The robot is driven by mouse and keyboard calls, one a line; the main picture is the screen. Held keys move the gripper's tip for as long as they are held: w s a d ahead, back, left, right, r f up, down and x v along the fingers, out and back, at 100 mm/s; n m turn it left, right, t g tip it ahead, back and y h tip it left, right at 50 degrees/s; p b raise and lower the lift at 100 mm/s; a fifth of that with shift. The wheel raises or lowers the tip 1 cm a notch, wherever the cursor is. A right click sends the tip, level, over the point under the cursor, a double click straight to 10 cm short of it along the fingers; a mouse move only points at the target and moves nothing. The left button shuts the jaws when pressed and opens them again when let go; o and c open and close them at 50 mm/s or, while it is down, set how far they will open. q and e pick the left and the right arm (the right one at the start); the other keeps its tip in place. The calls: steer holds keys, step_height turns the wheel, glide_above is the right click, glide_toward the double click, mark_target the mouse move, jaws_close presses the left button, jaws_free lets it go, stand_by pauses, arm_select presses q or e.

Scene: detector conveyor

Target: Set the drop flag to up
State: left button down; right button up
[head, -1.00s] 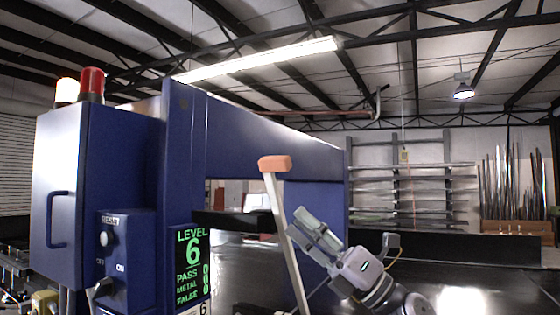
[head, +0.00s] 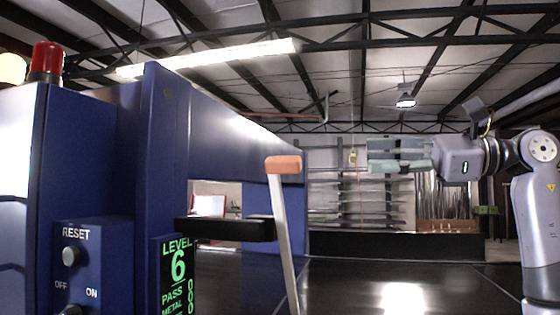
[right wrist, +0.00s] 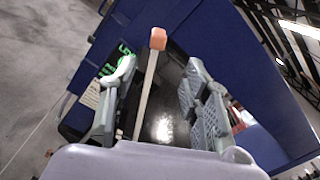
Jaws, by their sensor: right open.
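The drop flag is a pale stick (head: 285,235) with an orange tip (head: 283,163), standing nearly upright with a slight tilt in front of the blue detector (head: 165,150). Its lower end is cut off in the head view. My right gripper (head: 372,155) is level to the right of the flag, fingers pointing left towards it, with a gap in the picture. In the right wrist view the open fingers (right wrist: 160,66) appear on either side of the flag's stick (right wrist: 147,92), with the orange tip (right wrist: 158,39) beyond the fingertips. My left gripper is not in view.
The detector's control box with a RESET button (head: 71,256) and a green display (head: 177,270) reading LEVEL 6 and PASS is at the left. A red lamp (head: 47,60) tops the cabinet. The dark conveyor surface (head: 350,285) is clear. Shelving stands behind.

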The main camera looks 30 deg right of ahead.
mark_target(300, 160)
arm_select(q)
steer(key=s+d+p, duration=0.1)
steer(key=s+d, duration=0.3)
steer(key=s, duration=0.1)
arm_select(e)
steer(key=p+x, duration=0.1)
steer(key=x, duration=0.9)
steer(key=shift+a, duration=0.15)
steer(key=p+x, duration=0.1)
steer(key=x, duration=0.2)
steer(key=shift+w+a+r, duration=0.1)
steer(key=shift+w+a, duration=0.4)
steer(key=shift+w, duration=0.1)
steer(key=shift+w+a+p, duration=0.3)
steer(key=shift+w+p, duration=0.05)
steer(key=shift+w, duration=0.05)
steer(key=shift+a, duration=0.1)
steer(key=shift+s, duration=0.1)
steer(key=shift+c, duration=1.2)
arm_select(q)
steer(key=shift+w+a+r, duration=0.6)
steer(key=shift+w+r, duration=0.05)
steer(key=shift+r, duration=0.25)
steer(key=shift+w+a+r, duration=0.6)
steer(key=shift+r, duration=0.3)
arm_select(e)
jaws_close()
